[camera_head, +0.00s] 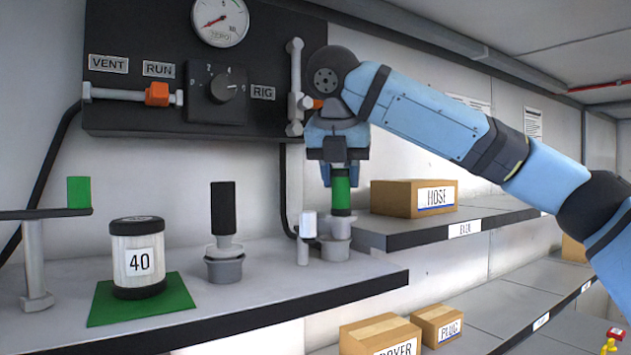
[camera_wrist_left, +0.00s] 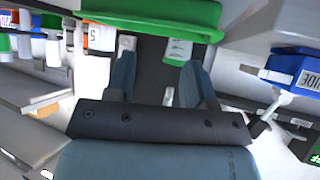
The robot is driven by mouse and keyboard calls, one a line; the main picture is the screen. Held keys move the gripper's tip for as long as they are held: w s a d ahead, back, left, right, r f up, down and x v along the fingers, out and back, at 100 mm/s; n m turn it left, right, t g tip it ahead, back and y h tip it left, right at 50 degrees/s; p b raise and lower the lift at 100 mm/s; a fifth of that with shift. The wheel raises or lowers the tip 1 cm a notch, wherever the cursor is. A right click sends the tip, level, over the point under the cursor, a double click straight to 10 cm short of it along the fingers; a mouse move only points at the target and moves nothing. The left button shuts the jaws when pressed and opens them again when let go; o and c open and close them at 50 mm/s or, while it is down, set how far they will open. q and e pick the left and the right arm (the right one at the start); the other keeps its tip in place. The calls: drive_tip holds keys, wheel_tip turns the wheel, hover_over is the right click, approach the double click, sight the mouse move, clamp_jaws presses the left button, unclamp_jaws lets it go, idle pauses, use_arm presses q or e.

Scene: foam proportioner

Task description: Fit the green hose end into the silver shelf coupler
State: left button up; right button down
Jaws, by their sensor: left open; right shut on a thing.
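My right gripper (camera_head: 338,168) points down and is shut on the green hose end (camera_head: 341,190), a short upright green cylinder. The silver shelf coupler (camera_head: 335,248) stands on the shelf directly below it. The hose end's lower edge is at the silver part's top in the head view; I cannot tell whether it is inside or just above. In the left wrist view my left gripper (camera_wrist_left: 164,82) is open, its two fingers wide apart with nothing held between them. The left gripper is not visible in the head view.
A HOSE box (camera_head: 413,198) sits right of the coupler. A dark gauge panel (camera_head: 125,30) is behind.

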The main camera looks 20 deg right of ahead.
use_arm(q)
drive_tip(key=shift+w+a, duration=0.45)
drive_tip(key=shift+a, duration=0.15)
use_arm(e)
drive_tip(key=shift+w+a+f, duration=0.2)
drive_tip(key=shift+a+f, duration=0.2)
drive_tip(key=shift+f, duration=0.35)
use_arm(q)
drive_tip(key=shift+w+f, duration=0.1)
drive_tip(key=shift+w, duration=0.2)
use_arm(e)
drive_tip(key=shift+w+f, duration=0.15)
drive_tip(key=shift+w, duration=0.25)
use_arm(q)
drive_tip(key=shift+w+d, duration=0.1)
drive_tip(key=shift+w, duration=0.05)
use_arm(e)
drive_tip(key=shift+d, duration=0.2)
use_arm(q)
drive_tip(key=shift+d+r, duration=0.15)
drive_tip(key=shift+r, duration=0.05)
use_arm(e)
drive_tip(key=c, duration=0.8)
unclamp_jaws()
drive_tip(key=shift+s, duration=0.15)
use_arm(q)
drive_tip(key=shift+s, duration=0.2)
use_arm(e)
drive_tip(key=shift+a+r, duration=0.1)
drive_tip(key=shift+r, duration=0.1)
